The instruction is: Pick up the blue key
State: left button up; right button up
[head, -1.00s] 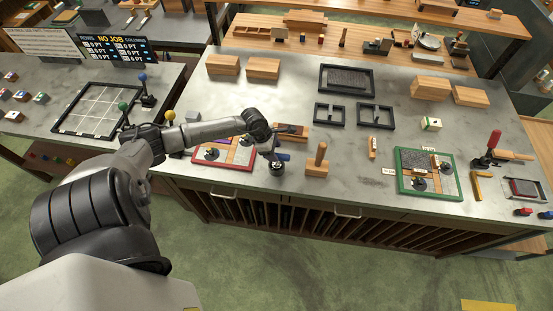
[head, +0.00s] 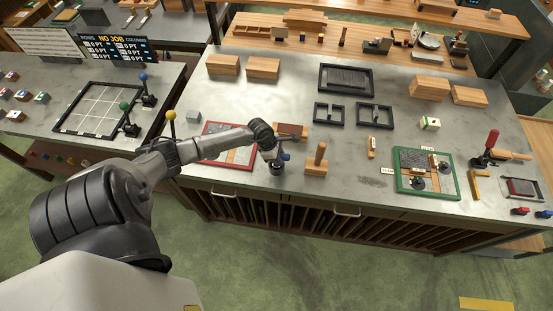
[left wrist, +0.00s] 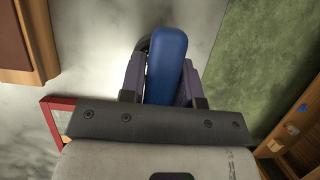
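The blue key (left wrist: 167,65) shows in the left wrist view as a rounded blue piece between the two fingers of my left gripper (left wrist: 163,85). The fingers lie close against both its sides with no clear gap, so the gripper looks shut on it. In the head view the left gripper (head: 277,157) points down at the bench's front edge, and a small bit of the blue key (head: 285,156) shows beside it. A dark round base (head: 277,169) is just below. The key's lower end is hidden. My right gripper is in neither view.
A red-framed tray (head: 217,132) lies left of the gripper, partly behind my arm. A wooden block with a peg (head: 317,166) stands close on the right. A green-framed tray (head: 402,183) is further right. Black frames (head: 345,78) lie behind, with bare bench between.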

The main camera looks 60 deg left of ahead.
pick_arm(q)
grip_shut()
jog(key=shift+r, duration=0.5)
notch_tip(320, 180, up, 3)
jog(key=shift+s+d+r+b, duration=0.1)
jog(key=shift+d+b, duration=0.05)
jog(key=shift+b, duration=0.35)
jog(key=s+d+r+b, duration=0.1)
jog(key=s+d+r, duration=0.4)
jog(key=d, duration=0.5)
jog(key=shift+r, duration=0.9)
